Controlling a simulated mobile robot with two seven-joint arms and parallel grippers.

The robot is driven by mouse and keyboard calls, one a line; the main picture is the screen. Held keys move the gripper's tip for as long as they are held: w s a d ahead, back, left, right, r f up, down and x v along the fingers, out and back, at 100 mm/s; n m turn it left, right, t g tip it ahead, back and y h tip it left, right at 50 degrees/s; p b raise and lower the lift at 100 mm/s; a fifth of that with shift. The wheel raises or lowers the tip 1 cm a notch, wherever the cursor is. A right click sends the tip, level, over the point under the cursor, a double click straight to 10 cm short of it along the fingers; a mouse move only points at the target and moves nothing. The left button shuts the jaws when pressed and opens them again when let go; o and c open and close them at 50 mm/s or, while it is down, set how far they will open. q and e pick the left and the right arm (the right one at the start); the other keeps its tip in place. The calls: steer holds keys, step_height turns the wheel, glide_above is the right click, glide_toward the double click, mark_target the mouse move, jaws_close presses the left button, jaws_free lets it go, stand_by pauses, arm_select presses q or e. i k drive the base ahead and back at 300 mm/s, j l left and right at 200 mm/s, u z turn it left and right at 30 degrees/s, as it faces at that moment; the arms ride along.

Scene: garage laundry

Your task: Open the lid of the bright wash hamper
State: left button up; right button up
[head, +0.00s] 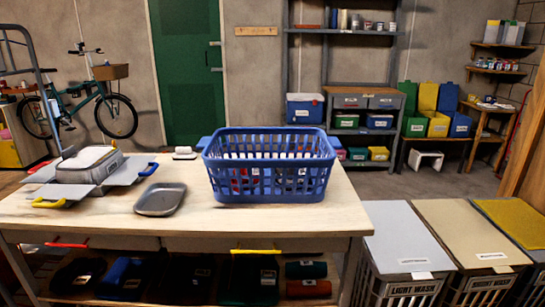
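Three hampers stand side by side at the lower right, all with lids lying shut. The left hamper has a grey lid (402,236), the middle one a beige lid (465,230), and the right one a yellow lid (518,222). The left and middle hampers have slatted dark fronts with labels that seem to end in "WASH"; I cannot read surely which one says bright. The right hamper's front is mostly cut off by the frame edge. Neither of my grippers is in view.
A wooden table (295,221) fills the left and centre, its right edge close to the hampers. On it are a blue basket (268,188), a grey tray (160,199) and a grey box with flaps (88,166). Floor (410,184) is clear behind the hampers.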

mark_target(475, 243)
steer(key=z, duration=1.3)
steer(key=i+l+z, duration=0.1)
steer(key=i+l, duration=0.75)
steer(key=i, duration=0.15)
steer(key=i+l+z, duration=0.15)
steer(key=i+l, duration=0.25)
steer(key=i+l+z, duration=0.1)
steer(key=i+l, duration=0.2)
steer(key=i, duration=0.3)
